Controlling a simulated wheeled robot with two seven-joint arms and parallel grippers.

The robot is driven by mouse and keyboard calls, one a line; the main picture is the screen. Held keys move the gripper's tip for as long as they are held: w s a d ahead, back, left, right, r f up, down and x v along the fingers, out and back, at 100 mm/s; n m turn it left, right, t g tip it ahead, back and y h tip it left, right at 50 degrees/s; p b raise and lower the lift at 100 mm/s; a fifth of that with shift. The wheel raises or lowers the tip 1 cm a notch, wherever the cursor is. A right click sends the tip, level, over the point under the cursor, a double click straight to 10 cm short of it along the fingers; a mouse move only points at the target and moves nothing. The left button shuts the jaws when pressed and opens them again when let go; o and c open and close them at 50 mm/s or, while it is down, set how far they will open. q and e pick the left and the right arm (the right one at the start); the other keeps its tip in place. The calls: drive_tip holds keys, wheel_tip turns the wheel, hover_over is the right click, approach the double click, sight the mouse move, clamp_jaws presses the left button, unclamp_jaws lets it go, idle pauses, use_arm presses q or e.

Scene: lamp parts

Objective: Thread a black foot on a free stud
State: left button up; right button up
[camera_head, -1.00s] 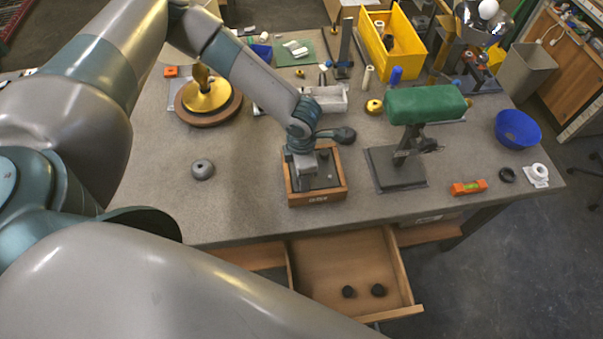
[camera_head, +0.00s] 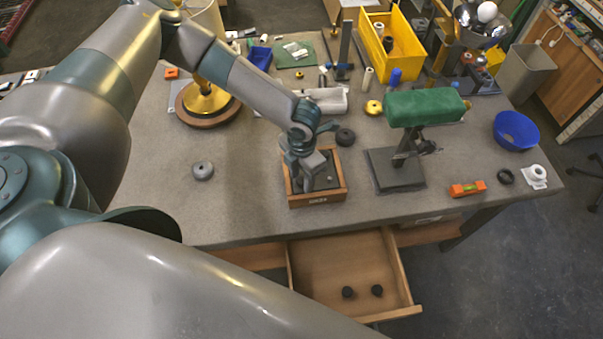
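Two small black feet lie in the open drawer, a left one (camera_head: 348,292) and a right one (camera_head: 377,290). A shallow wooden box (camera_head: 318,200) stands on the bench and holds a dark grey block or plate. A small stud-like point (camera_head: 330,180) shows on its dark top, too small to be sure of. My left gripper (camera_head: 312,182) points down over the box. Its fingers blend with the grey contents, so I cannot tell whether they are open or hold anything. A black round piece (camera_head: 345,137) lies just behind the box. My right gripper is not in view.
A stand with a green pad (camera_head: 425,107) is right of the box. A grey ring (camera_head: 203,170) lies left, with a brass lamp base (camera_head: 208,100) behind it. An orange level (camera_head: 468,189) and blue bowl (camera_head: 516,131) are at right. The bench's left front is clear.

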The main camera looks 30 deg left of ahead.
use_arm(q)
drive_tip(key=n, duration=0.3)
idle(0.4)
drive_tip(key=n, duration=0.2)
drive_tip(key=shift+n, duration=0.3)
drive_tip(key=n, duration=0.4)
drive_tip(key=shift+n, duration=0.3)
clamp_jaws()
drive_tip(key=m, duration=0.3)
drive_tip(key=shift+m, duration=0.4)
drive_tip(key=m, duration=0.3)
drive_tip(key=shift+m, duration=0.3)
